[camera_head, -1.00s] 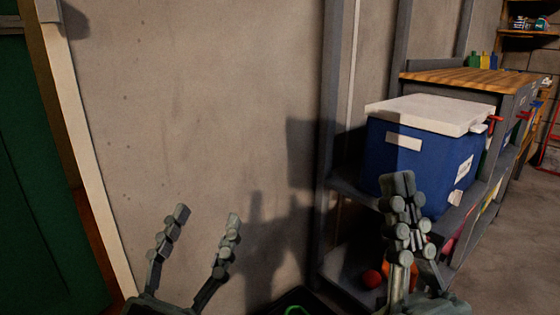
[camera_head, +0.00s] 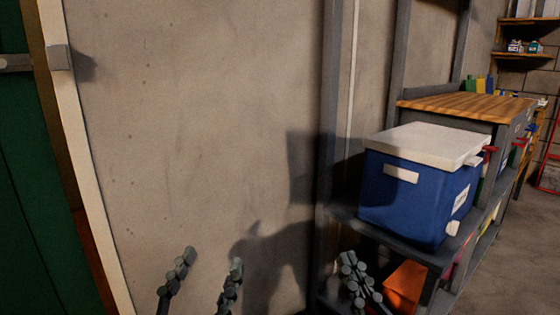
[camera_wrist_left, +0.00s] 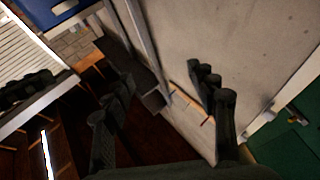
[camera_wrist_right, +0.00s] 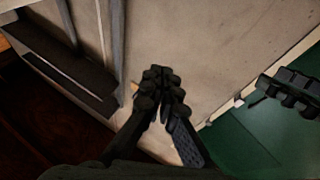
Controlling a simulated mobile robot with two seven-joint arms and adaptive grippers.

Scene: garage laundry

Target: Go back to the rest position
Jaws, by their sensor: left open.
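My left gripper (camera_head: 203,283) is low in the head view, in front of the bare wall. Its two fingers stand apart with nothing between them; the left wrist view shows the same gap (camera_wrist_left: 160,95). My right gripper (camera_head: 357,278) is low in the head view, in front of the lower shelf. Its fingertips meet in the right wrist view (camera_wrist_right: 161,80), with nothing visible held between them. The lower parts of both grippers are cut off by the head view's bottom edge.
A blue cooler (camera_head: 405,204) with a white lid stands on the grey shelving (camera_head: 400,246) at right. An orange bin (camera_head: 405,285) sits below it. A wood-topped bench (camera_head: 470,106) stands behind. A green door (camera_head: 30,190) is at left. Floor shows at far right.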

